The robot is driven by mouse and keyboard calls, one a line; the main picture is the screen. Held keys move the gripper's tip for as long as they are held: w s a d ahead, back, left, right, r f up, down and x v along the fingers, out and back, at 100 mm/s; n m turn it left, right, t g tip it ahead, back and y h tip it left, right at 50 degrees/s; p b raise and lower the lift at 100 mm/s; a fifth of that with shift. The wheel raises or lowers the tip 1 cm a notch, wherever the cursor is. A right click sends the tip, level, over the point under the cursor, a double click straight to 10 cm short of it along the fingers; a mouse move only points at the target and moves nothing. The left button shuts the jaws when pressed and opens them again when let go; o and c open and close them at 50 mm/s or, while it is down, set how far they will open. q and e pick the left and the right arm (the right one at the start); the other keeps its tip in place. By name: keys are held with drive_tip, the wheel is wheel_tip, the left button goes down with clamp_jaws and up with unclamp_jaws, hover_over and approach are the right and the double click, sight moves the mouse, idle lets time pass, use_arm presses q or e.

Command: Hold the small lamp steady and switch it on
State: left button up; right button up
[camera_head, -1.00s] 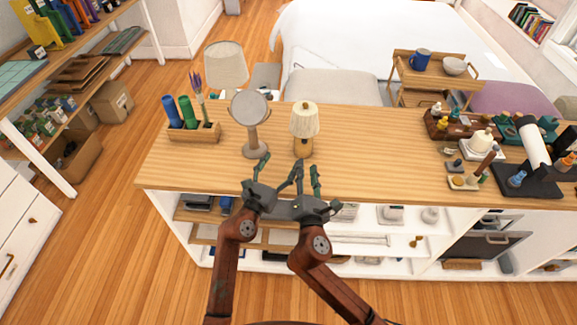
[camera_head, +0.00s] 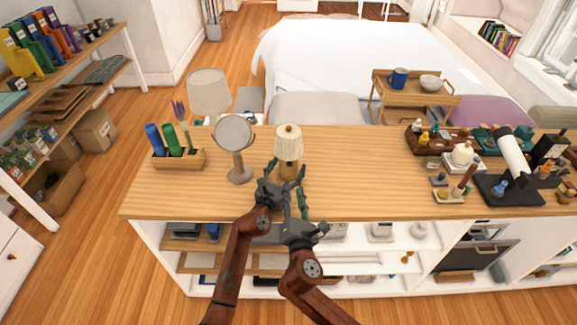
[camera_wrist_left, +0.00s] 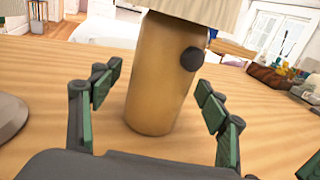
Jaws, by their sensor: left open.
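The small lamp has a cream pleated shade (camera_head: 289,143) and a wooden cylindrical base (camera_head: 288,170); it stands upright on the wooden counter. In the left wrist view its base (camera_wrist_left: 160,75) stands between the spread fingers of my left gripper (camera_wrist_left: 158,92), with space on both sides. A dark round knob (camera_wrist_left: 192,59) sits on the base's upper right side, under the shade. In the head view my left gripper (camera_head: 272,172) is just in front of the lamp base. My right gripper (camera_head: 295,184) is close beside it, in front and slightly right, fingers apart and empty.
A round mirror on a stand (camera_head: 235,133) is left of the lamp, close to my left gripper. A wooden holder (camera_head: 180,160) with bottles stands farther left. The counter (camera_head: 350,180) is clear right of the lamp, up to several items at the right end.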

use_arm(q)
drive_tip(key=shift+w+d, duration=0.1)
drive_tip(key=shift+w, duration=0.2)
drive_tip(key=shift+c, duration=0.3)
drive_tip(key=c, duration=1.4)
drive_tip(key=shift+c, duration=0.5)
use_arm(e)
clamp_jaws()
